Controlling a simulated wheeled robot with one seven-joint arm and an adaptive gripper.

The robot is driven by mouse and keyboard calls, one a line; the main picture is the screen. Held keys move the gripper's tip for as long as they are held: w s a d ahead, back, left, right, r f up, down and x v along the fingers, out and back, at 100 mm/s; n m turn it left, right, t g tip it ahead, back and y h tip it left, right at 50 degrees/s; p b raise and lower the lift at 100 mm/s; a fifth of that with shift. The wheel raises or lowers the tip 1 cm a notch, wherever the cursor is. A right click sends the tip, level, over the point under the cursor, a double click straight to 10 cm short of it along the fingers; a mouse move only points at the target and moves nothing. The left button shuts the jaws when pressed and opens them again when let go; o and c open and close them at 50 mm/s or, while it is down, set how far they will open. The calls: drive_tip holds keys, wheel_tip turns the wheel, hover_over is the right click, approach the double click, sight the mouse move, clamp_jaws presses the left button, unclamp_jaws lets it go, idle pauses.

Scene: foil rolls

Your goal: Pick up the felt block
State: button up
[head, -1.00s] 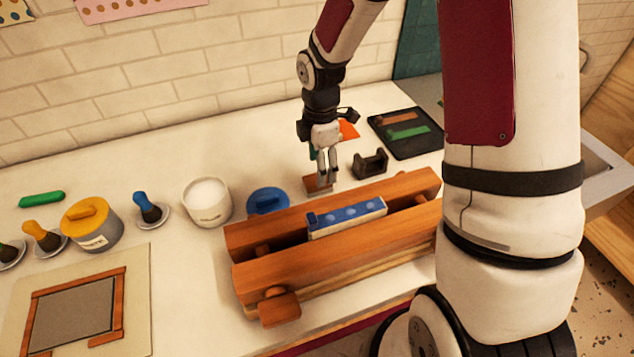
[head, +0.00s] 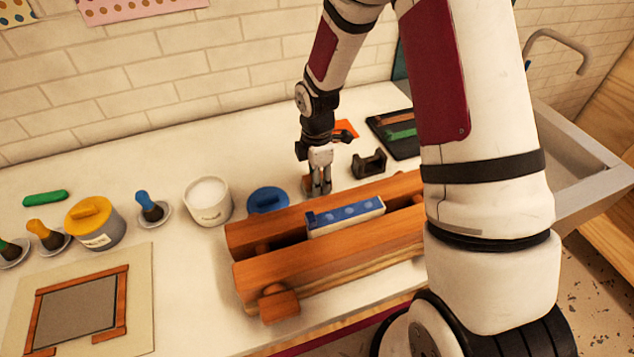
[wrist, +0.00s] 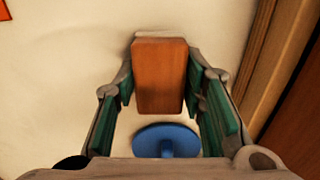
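The felt block, a brown wooden block with a pale layer showing at its far edge, stands on the white counter behind the wooden vise. In the wrist view the block (wrist: 160,72) is between my two green-padded fingers, with narrow gaps at its sides. In the head view only a small part of the block (head: 307,184) shows, as my gripper (head: 320,188) hides the rest. My gripper (wrist: 161,88) is open, pointing down around the block. Whether the fingers touch it I cannot tell.
The wooden vise (head: 330,256), holding a blue-topped white piece (head: 345,215), lies just in front of my gripper. A blue lid (head: 267,199) and white tub (head: 208,201) stand to the left. A dark holder (head: 369,164) is close on the right.

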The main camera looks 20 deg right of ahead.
drive_tip(key=shift+c, duration=0.6)
drive_tip(key=shift+r, duration=0.35)
wheel_tip(320, 180, up, 9)
drive_tip(key=shift+r+b, duration=0.15)
drive_tip(key=shift+b, duration=0.2)
